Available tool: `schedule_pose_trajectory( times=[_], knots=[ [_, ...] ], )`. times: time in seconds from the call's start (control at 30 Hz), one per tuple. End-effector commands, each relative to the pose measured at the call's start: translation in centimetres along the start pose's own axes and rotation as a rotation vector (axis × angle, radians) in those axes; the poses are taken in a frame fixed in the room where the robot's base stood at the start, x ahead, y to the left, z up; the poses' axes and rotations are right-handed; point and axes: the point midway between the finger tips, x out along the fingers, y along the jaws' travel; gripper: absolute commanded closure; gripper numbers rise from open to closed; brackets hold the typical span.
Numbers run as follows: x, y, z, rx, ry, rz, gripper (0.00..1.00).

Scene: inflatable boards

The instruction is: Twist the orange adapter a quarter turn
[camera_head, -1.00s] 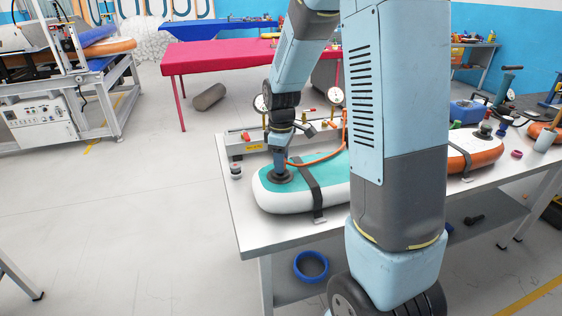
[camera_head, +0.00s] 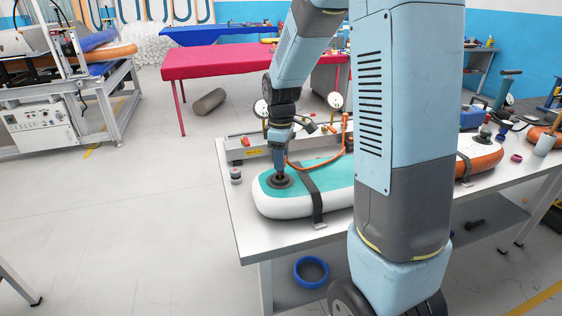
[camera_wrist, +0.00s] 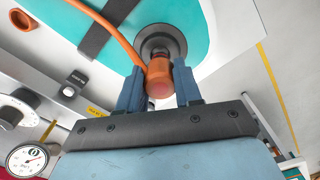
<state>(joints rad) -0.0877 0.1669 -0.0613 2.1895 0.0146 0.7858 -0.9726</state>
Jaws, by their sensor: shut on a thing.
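The orange adapter (camera_wrist: 159,79) is a short cylinder on the end of an orange hose (camera_wrist: 118,36). It sits at the round dark valve (camera_wrist: 176,42) of a teal and white inflatable board (camera_head: 275,205). My gripper (camera_wrist: 158,69) has its two blue fingers on either side of the adapter and is shut on it. In the head view my gripper (camera_head: 281,172) points down at the valve near the board's left end. The adapter is hard to make out there. How far it sits in the valve cannot be told.
A dark strap (camera_head: 317,205) crosses the board just right of my gripper. Behind it stands a pale unit with gauges (camera_head: 336,100).

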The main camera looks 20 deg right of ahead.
Motion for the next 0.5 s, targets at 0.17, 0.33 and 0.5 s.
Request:
schedule_pose_trajectory(
  times=[0.17, 0.33, 0.5],
  knots=[
    [-0.59, 0.01, 0.0, 0.0, 0.0, 0.0, 0.93],
    [-0.76, 0.02, -0.01, 0.0, 0.0, 0.0, 0.93],
    [-0.75, 0.01, -0.01, 0.0, 0.0, 0.0, 0.93]
  ],
)
